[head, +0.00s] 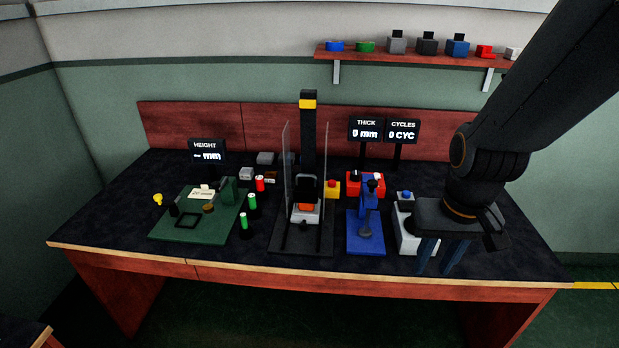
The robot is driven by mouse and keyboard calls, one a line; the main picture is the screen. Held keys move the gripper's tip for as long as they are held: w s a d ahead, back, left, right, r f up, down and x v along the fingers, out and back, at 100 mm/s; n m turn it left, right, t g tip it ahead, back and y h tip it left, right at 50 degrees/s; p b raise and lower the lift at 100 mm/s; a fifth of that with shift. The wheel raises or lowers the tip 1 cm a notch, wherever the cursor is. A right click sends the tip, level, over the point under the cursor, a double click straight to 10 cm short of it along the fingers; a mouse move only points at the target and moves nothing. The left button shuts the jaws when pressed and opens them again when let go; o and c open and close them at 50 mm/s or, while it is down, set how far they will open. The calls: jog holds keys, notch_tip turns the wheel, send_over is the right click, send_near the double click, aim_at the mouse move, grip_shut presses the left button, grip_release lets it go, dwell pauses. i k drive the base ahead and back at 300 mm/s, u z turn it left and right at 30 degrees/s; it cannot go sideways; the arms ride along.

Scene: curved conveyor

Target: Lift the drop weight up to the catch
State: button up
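The drop tower stands mid-table, a black column (308,135) with a yellow band (308,104) near its top, between clear side panels. A dark block (306,188), which looks like the drop weight, sits low on the column. It is just above an orange piece (306,207) on a pale block (304,216); I cannot tell whether they touch. The catch is not clearly distinguishable. My gripper (440,268) hangs at the right, pointing down, well apart from the tower. Its two fingers are spread, with nothing seen between them.
A blue stand (365,238) and a white box with a blue button (407,222) lie between tower and gripper. A red button on a yellow box (332,188) adjoins the tower. Green and red cylinders and a green board (185,232) are at left. The table's front strip is clear.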

aim_at(306, 191)
jog(key=z, duration=0.05)
jog(key=i, duration=1.1)
jog(key=u, duration=0.3)
